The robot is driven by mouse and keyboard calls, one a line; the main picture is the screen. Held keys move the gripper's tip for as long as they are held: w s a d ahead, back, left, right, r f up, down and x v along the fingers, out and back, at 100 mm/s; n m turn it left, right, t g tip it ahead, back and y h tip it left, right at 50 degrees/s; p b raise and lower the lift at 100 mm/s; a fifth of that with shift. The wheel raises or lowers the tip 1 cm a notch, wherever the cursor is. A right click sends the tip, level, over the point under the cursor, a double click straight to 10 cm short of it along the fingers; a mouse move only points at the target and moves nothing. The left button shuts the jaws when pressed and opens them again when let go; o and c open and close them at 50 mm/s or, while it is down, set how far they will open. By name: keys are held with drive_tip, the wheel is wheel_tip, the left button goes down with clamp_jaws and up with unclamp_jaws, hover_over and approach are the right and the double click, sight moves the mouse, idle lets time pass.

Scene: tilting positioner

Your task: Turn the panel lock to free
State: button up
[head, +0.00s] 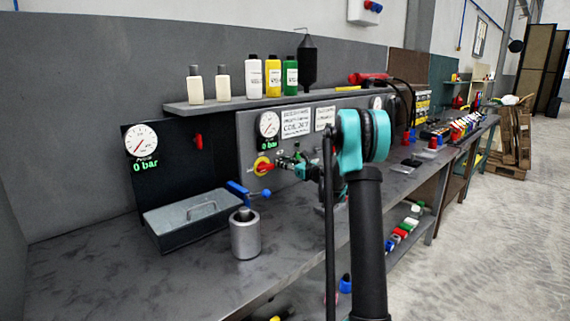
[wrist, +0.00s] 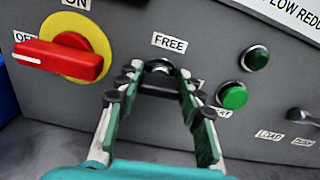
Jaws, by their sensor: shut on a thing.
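The panel lock (wrist: 160,67) is a small round metal piece on the grey panel, just below the FREE label (wrist: 169,43). My gripper (wrist: 159,78) is shut on the lock, with one finger on each side of it. The fingers hide part of the lock, and I cannot tell which way it is turned. A label at the lower right of the lock is partly covered by a finger. In the head view my gripper (head: 290,160) is at the panel front, and the lock is too small to make out there.
A red rotary switch (wrist: 62,60) on a yellow plate is left of the lock. Green buttons (wrist: 232,96) are close on its right. In the head view, a grey toolbox (head: 195,218) and a metal cylinder (head: 245,235) stand on the bench, and a shelf (head: 265,102) with bottles hangs above.

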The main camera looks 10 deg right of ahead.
drive_tip(key=n, duration=0.8)
drive_tip(key=shift+a+n, duration=0.1)
drive_tip(key=shift+n, duration=0.2)
drive_tip(key=n, duration=0.4)
drive_tip(key=shift+f+n, duration=0.1)
drive_tip(key=shift+n, duration=0.2)
drive_tip(key=shift+s+f+n, duration=0.1)
drive_tip(key=shift+n, duration=1.8)
drive_tip(key=o, duration=1.2)
